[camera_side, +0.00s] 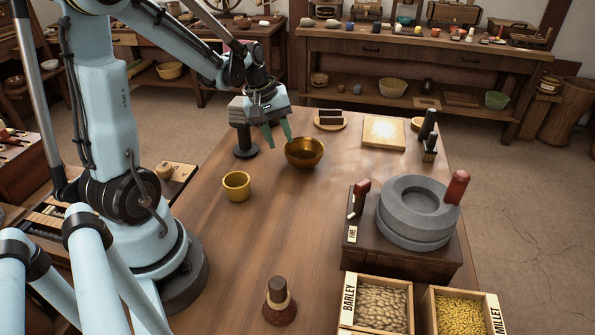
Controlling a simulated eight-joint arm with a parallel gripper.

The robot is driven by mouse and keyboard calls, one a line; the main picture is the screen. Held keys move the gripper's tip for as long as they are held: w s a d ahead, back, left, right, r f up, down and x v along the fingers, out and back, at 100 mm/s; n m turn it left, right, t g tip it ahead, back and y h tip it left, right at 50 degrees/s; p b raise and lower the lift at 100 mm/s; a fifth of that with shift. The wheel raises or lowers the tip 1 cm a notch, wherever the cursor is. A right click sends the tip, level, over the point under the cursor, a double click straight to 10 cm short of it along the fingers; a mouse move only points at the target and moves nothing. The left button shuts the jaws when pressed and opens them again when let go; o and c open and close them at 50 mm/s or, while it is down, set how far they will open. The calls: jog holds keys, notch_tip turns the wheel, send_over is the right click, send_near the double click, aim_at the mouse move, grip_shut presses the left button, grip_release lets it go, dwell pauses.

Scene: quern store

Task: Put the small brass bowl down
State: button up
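The small brass bowl (305,160) is upright at the middle of the far half of the wooden table (215,235). Whether its base rests on the table or sits slightly above it is hard to tell. My gripper (280,143) points down at the bowl's left side. Its two green fingers are spread with a visible gap, and no object shows clasped between them. The right fingertip is close to the bowl's left rim; I cannot tell whether it touches.
A yellow cup (236,187) stands left of the bowl, and a black stand (245,148) behind my gripper. A stone quern (415,225), a pale square board (384,132), grain boxes (378,308) and a dark-topped brush (279,305) are also there. The table's middle is clear.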

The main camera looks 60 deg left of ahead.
aim_at(304, 156)
jog(key=shift+x, duration=1.9)
jog(key=shift+w+r, duration=0.1)
grip_shut()
